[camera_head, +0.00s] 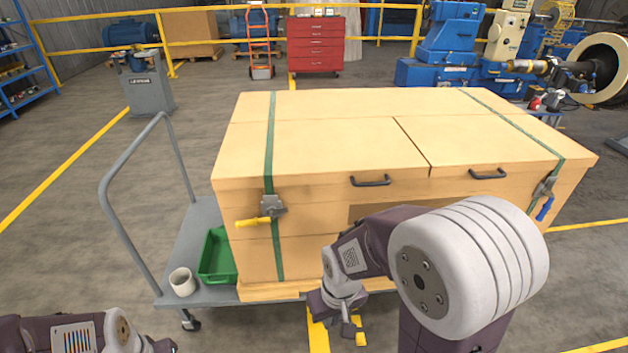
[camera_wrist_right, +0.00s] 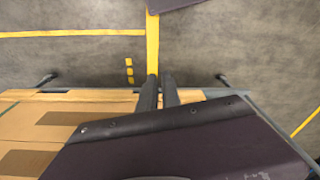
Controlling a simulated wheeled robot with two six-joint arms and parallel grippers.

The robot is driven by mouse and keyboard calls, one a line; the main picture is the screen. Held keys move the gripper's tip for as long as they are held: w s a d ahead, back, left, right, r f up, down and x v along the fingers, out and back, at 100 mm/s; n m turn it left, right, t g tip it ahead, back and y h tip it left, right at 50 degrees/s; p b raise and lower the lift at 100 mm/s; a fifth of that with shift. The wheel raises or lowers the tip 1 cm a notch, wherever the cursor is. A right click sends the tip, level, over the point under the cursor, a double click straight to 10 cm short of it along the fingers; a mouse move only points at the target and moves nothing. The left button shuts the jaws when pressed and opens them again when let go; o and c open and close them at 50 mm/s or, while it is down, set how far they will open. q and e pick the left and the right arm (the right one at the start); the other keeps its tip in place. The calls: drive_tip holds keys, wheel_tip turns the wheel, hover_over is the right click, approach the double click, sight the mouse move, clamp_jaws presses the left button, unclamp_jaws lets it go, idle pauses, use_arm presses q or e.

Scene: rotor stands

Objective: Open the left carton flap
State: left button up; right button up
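The carton (camera_head: 330,240) is a large tan box on a cart, with a left flap (camera_head: 330,150) and a right flap (camera_head: 480,140) lying shut on top. The left flap has a dark handle (camera_head: 371,181) at its front edge. A green strap (camera_head: 269,140) crosses the left flap to a latch with a yellow lever (camera_head: 254,222). My right gripper (camera_head: 350,332) hangs low before the carton's front, apart from the handle. In the right wrist view its fingers (camera_wrist_right: 160,92) are slightly apart and empty. My left gripper (camera_head: 165,346) barely shows at the bottom edge; its fingers are hidden.
The right flap has its own handle (camera_head: 487,174), and a second green strap (camera_head: 510,122) ends at a blue-levered latch (camera_head: 545,208). The grey cart (camera_head: 178,262) carries a green bin (camera_head: 214,262) and a white cup (camera_head: 182,282) left of the carton. Its push rail (camera_head: 104,198) stands at left.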

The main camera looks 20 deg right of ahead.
drive_tip(key=o, duration=0.4)
drive_tip(key=w+r+n+t, duration=0.1)
drive_tip(key=w+n, duration=0.1)
drive_tip(key=w, duration=0.2)
drive_tip(key=w+d+r+n+t, duration=0.1)
drive_tip(key=w+r+n+t, duration=0.1)
drive_tip(key=w, duration=0.2)
drive_tip(key=w+r+n+t+b, duration=0.1)
drive_tip(key=w+n+t, duration=0.1)
drive_tip(key=w+n, duration=0.1)
drive_tip(key=shift+w+d+r+h, duration=0.2)
drive_tip(key=shift+w+r+h, duration=0.15)
drive_tip(key=shift+w, duration=0.3)
drive_tip(key=shift+c, duration=0.2)
drive_tip(key=w+d+r+n+t+b, duration=0.4)
drive_tip(key=w+r+n+t+b, duration=0.15)
drive_tip(key=w, duration=0.35)
drive_tip(key=n+t+h+b, duration=0.3)
drive_tip(key=h+b, duration=0.1)
drive_tip(key=b, duration=0.8)
approach(373, 185)
drive_tip(key=w, duration=0.1)
drive_tip(key=shift+m, duration=0.25)
drive_tip(key=b+x, duration=0.1)
drive_tip(key=x, duration=0.8)
drive_tip(key=shift+w+d+f+b, duration=0.2)
drive_tip(key=shift+w+d+b, duration=0.05)
drive_tip(key=shift+b, duration=0.05)
clamp_jaws()
